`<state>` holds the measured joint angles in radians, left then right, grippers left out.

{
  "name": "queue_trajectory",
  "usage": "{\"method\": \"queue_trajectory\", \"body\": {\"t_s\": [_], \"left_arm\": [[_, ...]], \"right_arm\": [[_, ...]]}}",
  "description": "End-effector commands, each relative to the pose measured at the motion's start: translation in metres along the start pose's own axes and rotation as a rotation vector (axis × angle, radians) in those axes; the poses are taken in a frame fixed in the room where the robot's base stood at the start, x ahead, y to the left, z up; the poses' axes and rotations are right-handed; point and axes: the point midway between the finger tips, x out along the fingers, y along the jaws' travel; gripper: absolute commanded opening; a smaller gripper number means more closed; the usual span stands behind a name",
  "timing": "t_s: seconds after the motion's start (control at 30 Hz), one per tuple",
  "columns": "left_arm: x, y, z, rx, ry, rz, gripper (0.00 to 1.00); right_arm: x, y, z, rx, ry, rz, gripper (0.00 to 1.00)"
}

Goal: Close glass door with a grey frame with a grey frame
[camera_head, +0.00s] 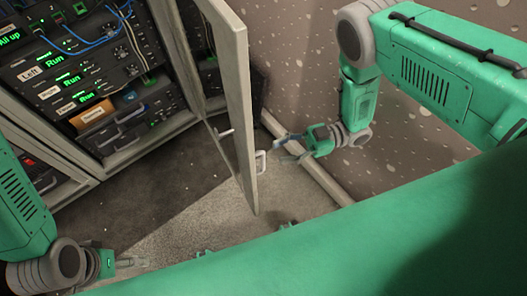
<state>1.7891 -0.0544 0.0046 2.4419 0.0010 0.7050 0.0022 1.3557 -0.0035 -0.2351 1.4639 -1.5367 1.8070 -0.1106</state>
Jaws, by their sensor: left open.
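The glass door with a grey frame (238,95) stands swung open, nearly edge-on to me, in front of the cabinet on the left. A pale handle (261,163) sticks out from its right side low down, and another bar shows on its left side. My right gripper (284,149) is just right of this handle, its fingers spread and pointing left towards it. A small gap shows between them, and nothing is in the fingers. My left gripper (132,262) is open and empty, low at the left, well away from the door.
The cabinet (140,150) holds electronic racks with green lit labels and blue cables. A grey wall (300,75) with a pale skirting board (315,180) is to the right, close behind my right gripper. Bare carpet (185,205) lies between cabinet and door.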

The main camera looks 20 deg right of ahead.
Motion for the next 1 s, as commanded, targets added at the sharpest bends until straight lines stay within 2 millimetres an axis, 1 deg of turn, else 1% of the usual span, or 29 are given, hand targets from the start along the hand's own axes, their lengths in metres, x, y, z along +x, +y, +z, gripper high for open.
{"method": "queue_trajectory", "body": {"t_s": [0.03, 0.1, 0.2, 0.3, 0.43, 0.7, 0.8, 1.0], "left_arm": [[0.001, 0.0, 0.0, 0.0, 0.0, 0.0, 0.93], [0.003, 0.0, 0.0, 0.0, 0.0, 0.0, 0.93], [0.005, 0.0, 0.0, 0.0, 0.001, 0.0, 0.93], [0.006, 0.0, 0.0, 0.0, 0.001, 0.0, 0.93], [0.007, 0.0, 0.0, 0.0, 0.001, 0.0, 0.93], [0.007, 0.0, 0.0, 0.0, 0.002, 0.0, 0.93], [0.007, 0.0, 0.0, 0.0, 0.002, 0.0, 0.93], [0.007, 0.0, 0.0, 0.0, 0.002, 0.0, 0.93]], "right_arm": [[0.01, 0.0, 0.0, 0.001, 0.002, -0.002, 0.31], [0.021, 0.0, 0.001, 0.001, 0.0, -0.001, 0.31], [0.037, 0.0, 0.001, 0.002, 0.0, 0.0, 0.31], [0.048, 0.001, 0.001, 0.001, -0.001, 0.001, 0.31], [0.055, 0.001, 0.001, 0.001, -0.002, 0.003, 0.31], [0.056, 0.001, 0.001, 0.002, -0.002, 0.004, 0.31], [0.056, 0.001, 0.001, 0.002, -0.002, 0.004, 0.0], [0.056, 0.001, 0.001, 0.002, -0.002, 0.004, 0.0]]}}
